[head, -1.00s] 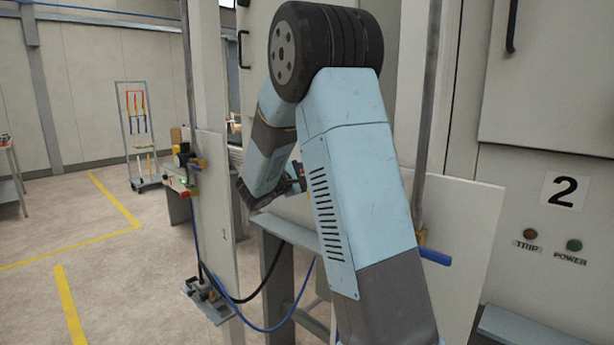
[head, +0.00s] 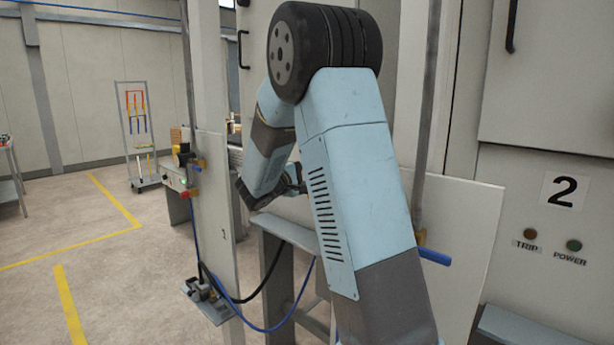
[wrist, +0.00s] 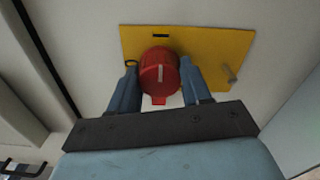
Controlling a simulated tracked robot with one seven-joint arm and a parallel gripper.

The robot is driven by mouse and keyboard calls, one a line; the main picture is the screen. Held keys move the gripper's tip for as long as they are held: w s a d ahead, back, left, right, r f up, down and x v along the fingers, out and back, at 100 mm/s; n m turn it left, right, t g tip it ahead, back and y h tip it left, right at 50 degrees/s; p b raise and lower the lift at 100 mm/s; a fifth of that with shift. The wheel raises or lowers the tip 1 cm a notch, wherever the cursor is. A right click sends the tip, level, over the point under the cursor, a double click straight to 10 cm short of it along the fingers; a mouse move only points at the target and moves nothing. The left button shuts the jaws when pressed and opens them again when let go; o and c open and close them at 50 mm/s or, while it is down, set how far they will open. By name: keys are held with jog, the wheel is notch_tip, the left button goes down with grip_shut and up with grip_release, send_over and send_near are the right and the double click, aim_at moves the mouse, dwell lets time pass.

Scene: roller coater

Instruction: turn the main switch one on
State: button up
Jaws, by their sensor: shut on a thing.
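In the wrist view, a red rotary switch knob (wrist: 159,74) with a white mark line sits on a yellow plate (wrist: 210,48). The white line runs nearly straight up and down in the picture. My gripper (wrist: 160,82) has its two blue-grey fingers on either side of the knob, shut on it. In the head view, my arm's own links cover the switch, and only part of my gripper (head: 294,179) shows behind them.
A panel marked 2 (head: 566,192) with TRIP and POWER lamps is at the right. A blue hose (head: 298,300) and a black cable hang below my arm. A pedal-like box (head: 207,300) is low at the left. Open floor with yellow lines lies further left.

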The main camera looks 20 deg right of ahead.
jog(key=o, duration=1)
jog(key=shift+s+d+f, duration=0.2)
jog(key=shift+o, duration=0.3)
jog(key=shift+a, duration=0.1)
jog(key=shift+a+r, duration=0.1)
jog(key=v, duration=1.3)
jog(key=shift+a, duration=0.25)
jog(key=shift+s, duration=0.1)
